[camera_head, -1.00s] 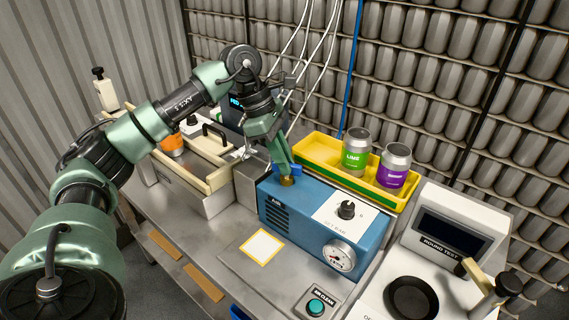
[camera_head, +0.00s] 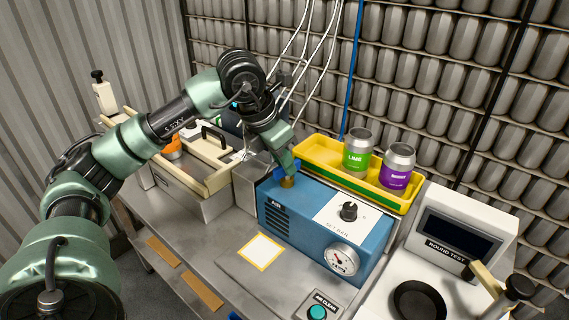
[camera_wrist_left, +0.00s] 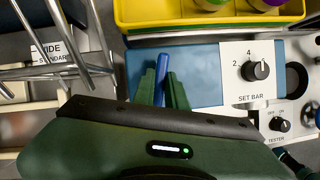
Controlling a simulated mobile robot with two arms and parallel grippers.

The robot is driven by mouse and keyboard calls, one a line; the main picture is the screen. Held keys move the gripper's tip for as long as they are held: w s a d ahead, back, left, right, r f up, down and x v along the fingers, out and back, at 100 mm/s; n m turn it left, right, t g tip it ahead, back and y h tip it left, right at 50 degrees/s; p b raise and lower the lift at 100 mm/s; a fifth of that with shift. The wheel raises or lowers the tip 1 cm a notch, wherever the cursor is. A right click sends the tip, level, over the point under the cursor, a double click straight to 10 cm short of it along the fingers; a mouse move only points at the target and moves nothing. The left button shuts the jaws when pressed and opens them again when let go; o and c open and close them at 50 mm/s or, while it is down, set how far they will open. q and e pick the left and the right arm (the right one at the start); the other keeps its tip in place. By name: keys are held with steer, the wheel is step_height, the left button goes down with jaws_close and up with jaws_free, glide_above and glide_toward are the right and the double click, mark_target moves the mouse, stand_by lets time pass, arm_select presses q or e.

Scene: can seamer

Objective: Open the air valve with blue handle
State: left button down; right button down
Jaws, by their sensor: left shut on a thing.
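The air unit is a blue box (camera_head: 275,218) marked AIR, with a brass valve (camera_head: 287,183) on its top left. The valve's blue handle (camera_head: 279,174) is mostly covered by my left gripper (camera_head: 289,168). In the left wrist view, the blue handle (camera_wrist_left: 162,66) stands between the two green fingers of my left gripper (camera_wrist_left: 162,85), which is shut on it. The handle's lower part is hidden there by the fingers and gripper body. My right gripper is not in view.
The box carries a black SET BAR knob (camera_head: 348,211) and a pressure gauge (camera_head: 341,259). A yellow tray (camera_head: 318,150) with a green LIME can (camera_head: 357,150) and a purple can (camera_head: 396,166) stands behind. A white ROUND TEST device (camera_head: 455,240) stands at right.

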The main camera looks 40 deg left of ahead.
arm_select(q)
steer(key=shift+d+n+y, duration=0.1)
steer(key=shift+n+y, duration=0.4)
steer(key=shift+n, duration=1.1)
steer(key=c, duration=1.4)
jaws_free()
steer(key=shift+c, duration=0.2)
steer(key=v, duration=0.8)
steer(key=shift+b, duration=0.35)
